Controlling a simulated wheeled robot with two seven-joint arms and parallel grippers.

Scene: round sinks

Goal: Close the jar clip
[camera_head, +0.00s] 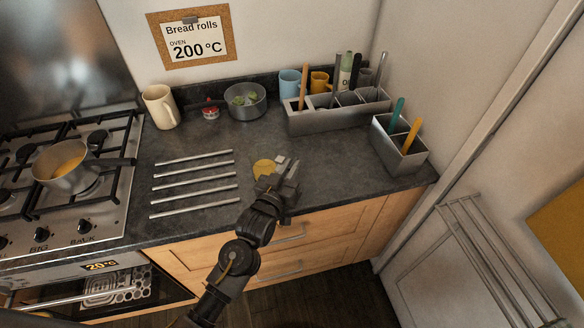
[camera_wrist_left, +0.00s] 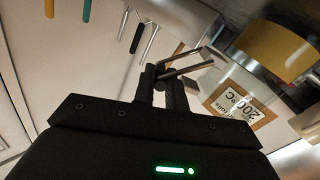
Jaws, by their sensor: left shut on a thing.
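A jar with a round yellow top (camera_head: 263,167) stands on the dark counter near its front edge. In the left wrist view the jar's yellow part (camera_wrist_left: 272,50) is large at upper right, with clear glass beside it. The metal wire clip (camera_wrist_left: 196,66) reaches from the jar to my left fingertips. My left gripper (camera_head: 282,170) is at the right front side of the jar; in the left wrist view its fingers (camera_wrist_left: 166,80) are shut on the clip. In the head view the gripper partly hides the jar and clip. My right gripper is not in view.
A stove with a pan (camera_head: 68,176) is at the left. Metal bars (camera_head: 195,184) lie on the counter left of the jar. A cream jug (camera_head: 160,106), a grey bowl (camera_head: 245,112) and utensil holders (camera_head: 335,116) stand behind. Counter space around the jar is clear.

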